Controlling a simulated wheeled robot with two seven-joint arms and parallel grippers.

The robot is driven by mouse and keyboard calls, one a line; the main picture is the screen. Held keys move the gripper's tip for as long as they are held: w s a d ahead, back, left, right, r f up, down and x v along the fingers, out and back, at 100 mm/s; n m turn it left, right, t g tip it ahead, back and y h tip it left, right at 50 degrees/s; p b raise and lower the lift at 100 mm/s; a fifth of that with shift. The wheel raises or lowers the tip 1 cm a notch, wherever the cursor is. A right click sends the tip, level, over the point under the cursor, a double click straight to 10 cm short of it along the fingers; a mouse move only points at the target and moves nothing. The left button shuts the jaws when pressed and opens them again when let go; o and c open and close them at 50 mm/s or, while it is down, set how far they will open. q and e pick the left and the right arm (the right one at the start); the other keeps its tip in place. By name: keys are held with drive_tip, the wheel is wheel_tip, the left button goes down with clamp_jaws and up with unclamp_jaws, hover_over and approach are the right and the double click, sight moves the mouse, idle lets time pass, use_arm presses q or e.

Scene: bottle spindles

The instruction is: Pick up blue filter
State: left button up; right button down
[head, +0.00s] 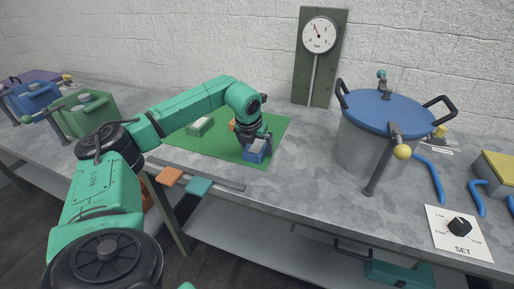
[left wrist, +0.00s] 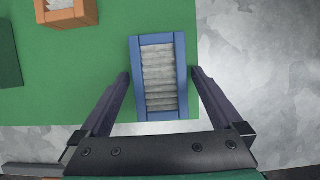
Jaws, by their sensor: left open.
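The blue filter (head: 255,153) is a small blue-framed block with grey pleated material, lying on the green mat (head: 223,153) near its front edge. In the left wrist view the blue filter (left wrist: 158,78) lies between the two fingers of my open left gripper (left wrist: 160,82), with a gap on each side. In the head view my left gripper (head: 255,139) is right over the filter and partly hides it. My right gripper is not in view.
A green-framed filter (head: 200,126) and an orange-framed filter (left wrist: 66,12) are also on the mat. A large pot with a blue lid (head: 384,111) stands to the right. A gauge board (head: 318,60) stands behind. Blue and green boxes (head: 82,113) stand at left.

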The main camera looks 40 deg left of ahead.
sight(256, 146)
use_arm(q)
drive_tip(key=shift+f, duration=0.2)
idle(0.3)
drive_tip(key=c, duration=1.2)
drive_tip(key=shift+c, duration=0.2)
drive_tip(key=shift+r, duration=0.3)
drive_tip(key=shift+w+r, duration=0.1)
drive_tip(key=shift+r, duration=0.3)
wheel_tip(256, 146, up, 19)
drive_tip(key=p, duration=0.2)
